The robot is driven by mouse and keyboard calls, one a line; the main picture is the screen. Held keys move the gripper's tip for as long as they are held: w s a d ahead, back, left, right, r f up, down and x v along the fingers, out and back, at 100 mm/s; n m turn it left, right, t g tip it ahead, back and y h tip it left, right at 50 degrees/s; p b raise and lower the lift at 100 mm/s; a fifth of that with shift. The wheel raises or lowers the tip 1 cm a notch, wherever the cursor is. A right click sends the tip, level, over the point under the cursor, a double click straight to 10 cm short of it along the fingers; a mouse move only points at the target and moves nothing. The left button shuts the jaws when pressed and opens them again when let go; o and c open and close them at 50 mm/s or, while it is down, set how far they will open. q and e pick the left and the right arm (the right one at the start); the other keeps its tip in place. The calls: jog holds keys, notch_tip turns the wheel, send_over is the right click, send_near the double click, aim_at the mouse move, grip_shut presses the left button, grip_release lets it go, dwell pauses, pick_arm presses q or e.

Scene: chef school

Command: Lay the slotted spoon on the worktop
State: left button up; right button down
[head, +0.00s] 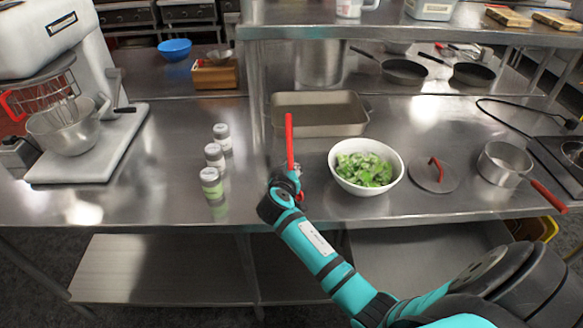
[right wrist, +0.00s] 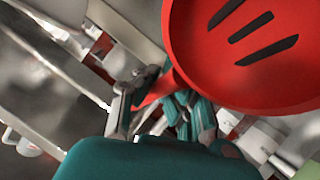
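The red slotted spoon (head: 289,142) stands roughly upright above the steel worktop (head: 150,185). In the right wrist view the spoon's broad slotted head (right wrist: 205,62) fills the upper right. My right gripper (head: 287,183) is at the worktop's front part, left of the white bowl. In the right wrist view the right gripper (right wrist: 158,100) has its fingers on both sides of the spoon's narrow handle and looks shut on it. The exact finger contact is partly hidden. My left gripper is not in view.
A white bowl of greens (head: 364,169) stands close right of the gripper, with a lid (head: 434,177) and saucepan (head: 502,164) beyond. A baking tin (head: 318,128) lies behind. Several jars (head: 211,182) and a mixer (head: 75,130) stand left. Worktop is bare between jars and gripper.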

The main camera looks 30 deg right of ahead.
jog(key=shift+f, duration=0.2)
jog(key=shift+f, duration=0.1)
jog(key=c, duration=2)
grip_release()
jog(key=shift+f, duration=0.1)
jog(key=o, duration=0.5)
jog(key=shift+r, duration=0.25)
jog(key=b+v, duration=0.2)
jog(key=v, duration=0.9)
jog(key=shift+a, duration=0.1)
jog(key=shift+s+a+r, duration=0.2)
jog(key=shift+s+a, duration=0.05)
jog(key=shift+s, duration=0.1)
